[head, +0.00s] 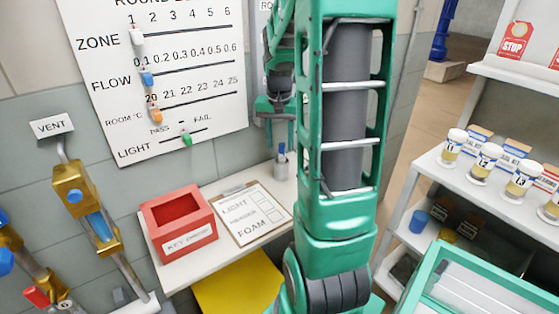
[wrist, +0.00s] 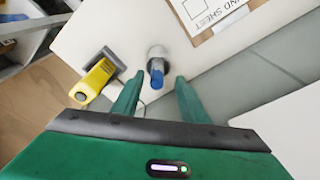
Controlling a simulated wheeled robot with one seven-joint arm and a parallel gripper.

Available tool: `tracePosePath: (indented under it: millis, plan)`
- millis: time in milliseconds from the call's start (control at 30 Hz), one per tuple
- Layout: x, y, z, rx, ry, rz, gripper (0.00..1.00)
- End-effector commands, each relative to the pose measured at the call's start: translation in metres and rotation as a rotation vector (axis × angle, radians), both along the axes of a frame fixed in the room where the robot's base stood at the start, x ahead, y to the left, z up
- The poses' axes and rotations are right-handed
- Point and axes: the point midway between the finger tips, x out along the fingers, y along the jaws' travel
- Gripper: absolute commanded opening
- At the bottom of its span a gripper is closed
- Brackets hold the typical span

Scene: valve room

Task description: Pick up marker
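The marker (wrist: 157,72) shows in the wrist view with its blue end toward me, in a small pale round holder (wrist: 158,52) on the white shelf. In the head view the marker (head: 282,150) stands roughly upright at the back of the shelf, beside the clipboard. My gripper (wrist: 160,76) is open, with one green finger on each side of the marker in the wrist view. Whether either finger touches it I cannot tell. In the head view my arm hides part of my gripper (head: 278,128), which is above the marker.
A yellow handheld device (wrist: 92,82) sits in a dark holder left of the marker in the wrist view. A clipboard (head: 252,212) and red key box (head: 180,222) lie on the shelf. The wall board (head: 165,75) stands behind. Right shelves (head: 470,185) hold several jars.

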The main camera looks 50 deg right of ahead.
Motion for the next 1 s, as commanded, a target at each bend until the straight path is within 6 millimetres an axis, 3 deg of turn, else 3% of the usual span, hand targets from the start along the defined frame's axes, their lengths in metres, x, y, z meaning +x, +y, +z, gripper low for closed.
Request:
tracePosePath:
  millis: [300,600,800,1000]
  plan:
    - [-0.001,-0.007,-0.041,0.002,0.004,0.000,0.40]
    - [0.000,-0.008,-0.045,0.000,0.000,0.001,0.40]
    - [0.000,-0.008,-0.044,0.000,0.000,0.001,0.00]
    - [0.001,-0.008,-0.044,0.001,0.001,0.001,0.00]
